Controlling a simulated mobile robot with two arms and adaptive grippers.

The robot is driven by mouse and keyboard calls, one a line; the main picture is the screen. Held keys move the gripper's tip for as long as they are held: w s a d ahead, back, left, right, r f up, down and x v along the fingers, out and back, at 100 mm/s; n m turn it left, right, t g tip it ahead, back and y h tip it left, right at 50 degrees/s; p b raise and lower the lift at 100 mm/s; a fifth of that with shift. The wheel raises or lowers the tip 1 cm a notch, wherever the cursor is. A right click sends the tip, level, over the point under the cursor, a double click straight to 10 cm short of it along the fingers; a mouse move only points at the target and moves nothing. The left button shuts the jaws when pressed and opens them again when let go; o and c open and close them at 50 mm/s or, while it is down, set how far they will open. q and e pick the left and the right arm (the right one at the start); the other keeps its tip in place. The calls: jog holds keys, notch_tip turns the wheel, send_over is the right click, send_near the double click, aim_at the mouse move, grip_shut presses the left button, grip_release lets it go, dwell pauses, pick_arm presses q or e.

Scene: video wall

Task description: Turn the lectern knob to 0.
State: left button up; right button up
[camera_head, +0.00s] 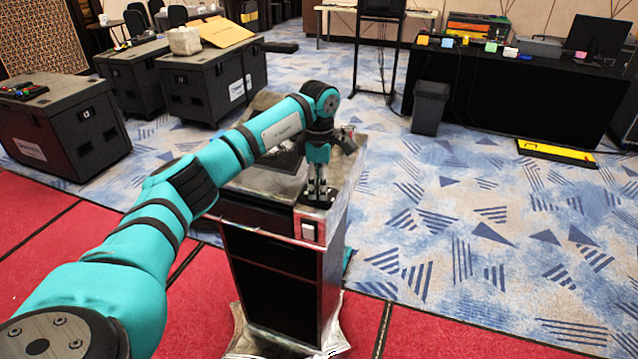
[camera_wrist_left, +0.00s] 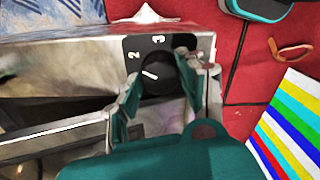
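The lectern (camera_head: 310,228) stands in the middle of the head view. My left gripper (camera_head: 317,192) points down at the front right corner of its top. In the left wrist view the black knob (camera_wrist_left: 157,76) sits on a black dial plate (camera_wrist_left: 136,43) with white numbers; 2 and 3 are readable, the others are hidden. The knob's white mark points to the upper left, roughly toward 2. The fingers of my left gripper (camera_wrist_left: 158,85) are on both sides of the knob, close against it, and appear shut on it. My right gripper is not in view.
A small light switch-like plate (camera_head: 308,230) is on the lectern's front. Dark cases (camera_head: 62,130) stand at the left. A black-draped table (camera_head: 470,85) and a bin (camera_head: 429,107) stand at the back right.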

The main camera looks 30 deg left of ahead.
pick_arm(q)
jog(key=c, duration=0.3)
jog(key=shift+c, duration=0.2)
jog(key=n, duration=0.5)
jog(key=shift+p, duration=0.4)
jog(key=n, duration=0.6)
jog(key=shift+r+n+p, duration=0.1)
jog(key=shift+n+p, duration=0.25)
jog(key=shift+n, duration=0.05)
jog(key=n, duration=0.6)
jog(key=shift+p, duration=0.4)
jog(key=n+p, duration=0.1)
jog(key=n, duration=0.5)
jog(key=shift+w, duration=0.1)
